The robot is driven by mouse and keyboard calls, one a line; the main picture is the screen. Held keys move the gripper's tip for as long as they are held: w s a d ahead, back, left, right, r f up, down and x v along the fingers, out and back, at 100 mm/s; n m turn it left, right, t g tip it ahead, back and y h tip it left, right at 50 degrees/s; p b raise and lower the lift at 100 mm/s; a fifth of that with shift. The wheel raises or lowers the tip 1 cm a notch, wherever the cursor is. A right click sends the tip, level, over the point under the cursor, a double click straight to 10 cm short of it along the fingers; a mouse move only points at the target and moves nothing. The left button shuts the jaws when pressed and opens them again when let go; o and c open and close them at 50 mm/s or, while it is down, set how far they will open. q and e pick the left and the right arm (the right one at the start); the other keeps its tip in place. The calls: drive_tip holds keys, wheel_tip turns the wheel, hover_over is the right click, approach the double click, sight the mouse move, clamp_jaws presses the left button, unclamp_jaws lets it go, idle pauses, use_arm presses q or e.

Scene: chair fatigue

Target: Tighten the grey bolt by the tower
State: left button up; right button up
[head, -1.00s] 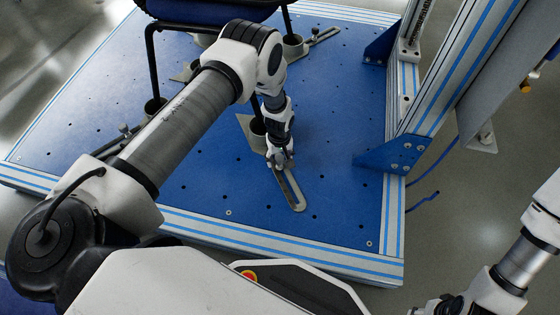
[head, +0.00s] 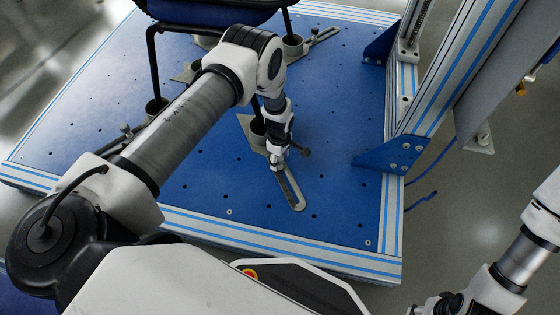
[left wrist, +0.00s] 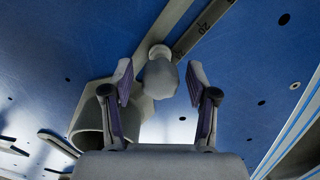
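The grey bolt (left wrist: 160,78), with a rounded knob head, stands between my left gripper's fingers in the left wrist view. My left gripper (left wrist: 158,82) is open, with a visible gap on each side of the bolt. In the head view my left gripper (head: 278,166) points down at the slotted clamp plate (head: 291,192) on the blue base and hides the bolt there. The tower (head: 440,100) of aluminium profile rises to the right of this plate, on a blue bracket (head: 400,153).
The blue perforated base plate (head: 330,215) is mostly bare around the clamp. A cup (left wrist: 88,122) stands beside the bolt. Other clamps with cups (head: 292,45) hold the black chair frame (head: 152,60). A grey panel (head: 500,75) stands beyond the tower.

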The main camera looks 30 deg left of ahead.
use_arm(q)
clamp_jaws()
drive_tip(key=m, duration=0.3)
drive_tip(key=shift+b, duration=0.35)
drive_tip(key=shift+m, duration=0.6)
drive_tip(key=shift+o, duration=1.4)
unclamp_jaws()
wheel_tip(320, 180, up, 12)
